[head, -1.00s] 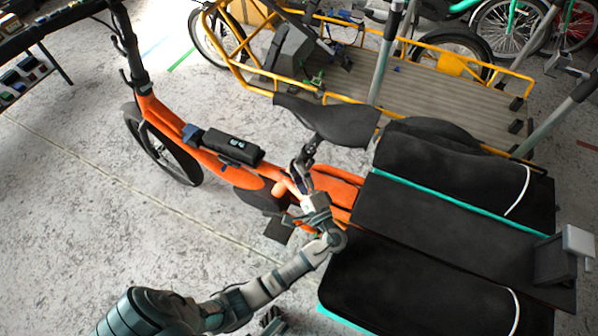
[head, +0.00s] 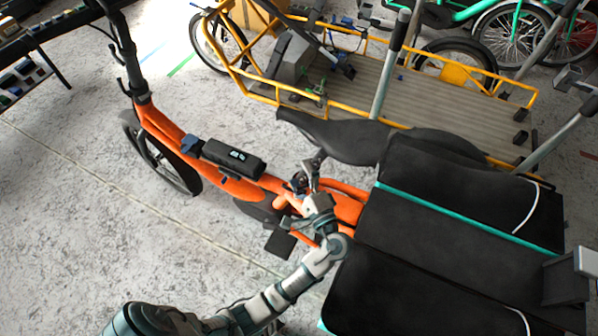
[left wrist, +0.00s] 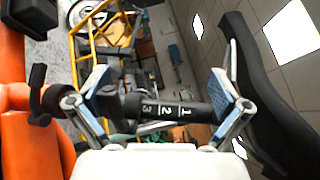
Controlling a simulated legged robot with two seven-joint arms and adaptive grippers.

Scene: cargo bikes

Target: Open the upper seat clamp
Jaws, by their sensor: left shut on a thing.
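The orange cargo bike (head: 163,130) stands with its black saddle (head: 335,138) above the middle of the frame. My left gripper (head: 303,192) is at the seat post below the saddle. In the left wrist view the black seat post (left wrist: 170,108), marked 3, 2, 1, runs between the blue-padded fingers of the left gripper (left wrist: 160,98). A dark clamp collar (left wrist: 112,103) is close to the left finger, with a second collar and black lever (left wrist: 40,85) farther left by the orange frame. The saddle (left wrist: 270,105) is at the right there. Exact finger contact is unclear. My right gripper is out of view.
Black cargo bags with teal edging (head: 450,220) fill the bike's rear, close to my left arm. A yellow-framed cargo bike (head: 420,95) stands behind the saddle. The floor at the left is clear.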

